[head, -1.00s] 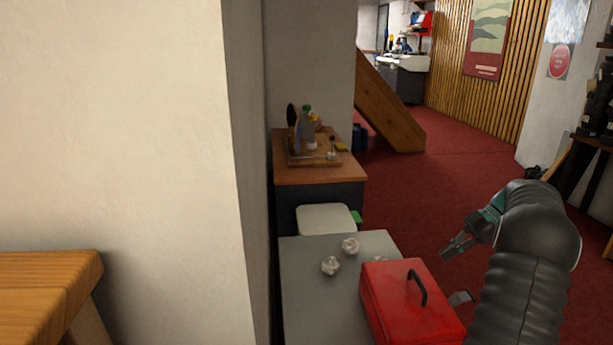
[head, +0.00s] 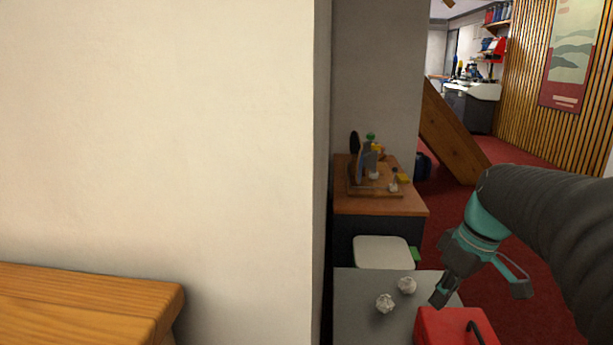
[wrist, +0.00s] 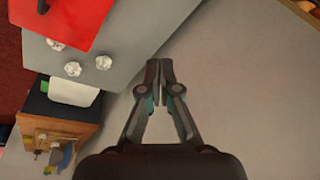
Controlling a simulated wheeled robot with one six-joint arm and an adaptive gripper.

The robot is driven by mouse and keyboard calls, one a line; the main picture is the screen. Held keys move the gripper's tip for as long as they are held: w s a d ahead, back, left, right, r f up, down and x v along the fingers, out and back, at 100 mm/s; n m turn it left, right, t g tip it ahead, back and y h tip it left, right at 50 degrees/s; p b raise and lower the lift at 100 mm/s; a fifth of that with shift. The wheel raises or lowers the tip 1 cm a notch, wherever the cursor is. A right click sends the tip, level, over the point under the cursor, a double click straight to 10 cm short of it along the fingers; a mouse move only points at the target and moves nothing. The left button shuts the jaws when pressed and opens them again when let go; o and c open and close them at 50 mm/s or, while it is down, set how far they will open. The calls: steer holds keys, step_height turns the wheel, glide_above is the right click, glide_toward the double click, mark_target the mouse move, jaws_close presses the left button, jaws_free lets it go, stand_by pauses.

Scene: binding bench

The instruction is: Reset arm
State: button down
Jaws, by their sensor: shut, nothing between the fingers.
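My gripper (head: 441,296) hangs at the right of the head view, pointing down, just above the right part of the grey tabletop (head: 350,300). In the wrist view my gripper (wrist: 166,68) is shut with nothing between its fingertips. Its fingers are apart from every object there. My dark sleeved arm comes in from the right edge of the head view.
A red toolbox (head: 450,328) and white crumpled paper balls (head: 385,303) are on the grey tabletop. Behind are a white lid (head: 383,252) and a wooden-topped cabinet (head: 380,203). A pale wall (head: 160,130) and wooden bench (head: 80,305) fill the left. Red floor lies beyond.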

steer(key=s+a+m+t+h+p, duration=0.1)
steer(key=s+a+m+t, duration=0.1)
steer(key=s, duration=0.5)
steer(key=s+a+f+m+t+h+p, duration=0.1)
steer(key=s+a+m+t, duration=0.1)
steer(key=s+a+m, duration=0.3)
steer(key=shift+s+a+h, duration=0.3)
steer(key=shift+s+a, duration=0.35)
steer(key=shift+s, duration=0.65)
